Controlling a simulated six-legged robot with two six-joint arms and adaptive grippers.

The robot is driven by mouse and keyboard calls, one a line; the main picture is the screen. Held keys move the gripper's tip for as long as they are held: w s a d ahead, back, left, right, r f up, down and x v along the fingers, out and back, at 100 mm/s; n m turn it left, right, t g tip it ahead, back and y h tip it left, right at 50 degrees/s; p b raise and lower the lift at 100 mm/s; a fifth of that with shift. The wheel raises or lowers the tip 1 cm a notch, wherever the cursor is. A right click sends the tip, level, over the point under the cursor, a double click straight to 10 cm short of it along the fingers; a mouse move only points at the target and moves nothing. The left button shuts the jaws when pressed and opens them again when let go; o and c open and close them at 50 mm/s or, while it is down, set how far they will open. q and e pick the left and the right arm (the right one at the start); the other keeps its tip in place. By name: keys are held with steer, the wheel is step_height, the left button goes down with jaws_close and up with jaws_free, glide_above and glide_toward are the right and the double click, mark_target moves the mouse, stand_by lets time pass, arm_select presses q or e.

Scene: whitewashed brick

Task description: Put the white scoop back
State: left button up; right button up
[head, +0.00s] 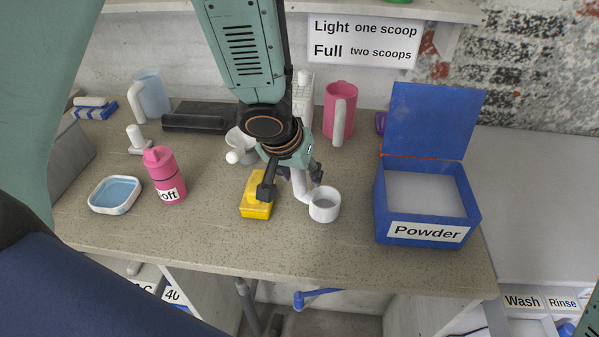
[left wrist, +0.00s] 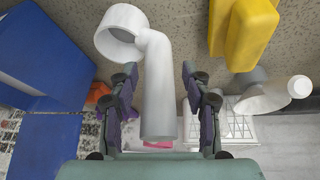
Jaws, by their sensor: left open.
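The white scoop (head: 324,205) is at the counter's middle, its round cup low and its handle rising toward my left gripper (head: 291,180). In the left wrist view the cup of the scoop (left wrist: 121,38) is at the top and its handle runs down between the open fingers of my left gripper (left wrist: 158,78). The fingers are on either side of the handle with gaps showing. The open blue box labelled Powder (head: 425,231) stands to the right, holding pale powder (head: 424,193); its side also shows in the left wrist view (left wrist: 45,55). My right gripper is not visible.
A yellow block (head: 256,208) is close left of the scoop. A pink bottle (head: 168,180) and shallow dish (head: 115,194) stand further left. A pink jug (head: 340,105) and another white object (head: 240,150) are behind. Counter is clear between scoop and box.

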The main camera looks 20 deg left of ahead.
arm_select(q)
steer(key=shift+s+r, duration=0.15)
steer(key=shift+s, duration=0.05)
steer(key=shift+r+p, duration=0.3)
steer(key=shift+r, duration=0.05)
steer(key=p+v, duration=0.8)
steer(key=v, duration=0.4)
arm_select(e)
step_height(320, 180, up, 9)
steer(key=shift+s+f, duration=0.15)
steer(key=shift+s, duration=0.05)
arm_select(q)
steer(key=shift+w+f, duration=0.15)
steer(key=shift+w, duration=0.1)
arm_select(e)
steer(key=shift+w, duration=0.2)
arm_select(q)
steer(key=shift+s, duration=0.2)
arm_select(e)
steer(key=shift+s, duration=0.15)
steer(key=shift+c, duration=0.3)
